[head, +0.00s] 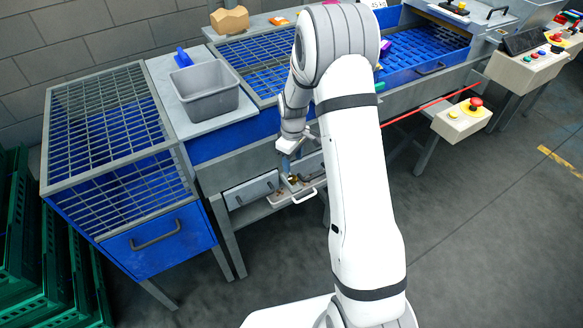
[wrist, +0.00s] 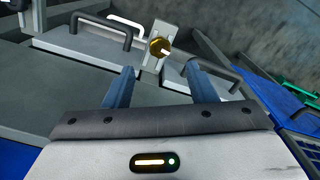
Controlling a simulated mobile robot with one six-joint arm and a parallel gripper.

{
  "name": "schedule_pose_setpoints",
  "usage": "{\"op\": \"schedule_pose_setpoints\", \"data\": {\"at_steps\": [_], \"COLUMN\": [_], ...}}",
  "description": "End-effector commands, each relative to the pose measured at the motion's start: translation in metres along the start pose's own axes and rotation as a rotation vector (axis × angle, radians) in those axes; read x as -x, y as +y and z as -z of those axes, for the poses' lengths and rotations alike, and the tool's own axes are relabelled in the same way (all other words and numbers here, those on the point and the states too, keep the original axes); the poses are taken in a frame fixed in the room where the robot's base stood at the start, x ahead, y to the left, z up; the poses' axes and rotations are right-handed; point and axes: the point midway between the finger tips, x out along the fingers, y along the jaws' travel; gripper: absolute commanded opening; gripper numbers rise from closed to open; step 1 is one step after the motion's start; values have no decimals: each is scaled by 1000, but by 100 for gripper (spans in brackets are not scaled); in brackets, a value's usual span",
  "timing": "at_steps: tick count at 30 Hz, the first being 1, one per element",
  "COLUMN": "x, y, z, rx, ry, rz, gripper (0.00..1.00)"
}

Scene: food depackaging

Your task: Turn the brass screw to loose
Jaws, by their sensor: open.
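The brass screw (wrist: 159,47) is a round golden knob on a light grey bracket plate (wrist: 152,62) in the wrist view. In the head view the brass screw (head: 293,179) is small, low on the front of the machine. My gripper (wrist: 163,75) is open in the wrist view, its two blue-grey fingers apart and nothing between them. The screw lies just beyond the fingertips, roughly centred between them, and I see no contact. In the head view my gripper (head: 288,160) is near the bracket, partly hidden by my own arm.
Drawers with handles flank the bracket; the left drawer (head: 251,190) is shown in the head view. A grey bin (head: 205,92) stands on the counter. A blue cage with a grid top (head: 105,118) is on the left. Open floor lies at the right.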

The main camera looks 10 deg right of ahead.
Motion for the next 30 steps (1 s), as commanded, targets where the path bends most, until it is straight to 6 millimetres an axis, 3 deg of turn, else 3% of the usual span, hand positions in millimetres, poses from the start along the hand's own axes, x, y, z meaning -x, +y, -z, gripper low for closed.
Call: {"op": "schedule_pose_setpoints", "data": {"at_steps": [15, 26, 30], "x": [-70, -78, -78], "y": [0, 0, -1], "z": [1, 1, 1], "rx": [4, 4, 5], "ry": [-1, 0, 0], "rz": [1, 0, 0], "gripper": [51, 51, 41]}}
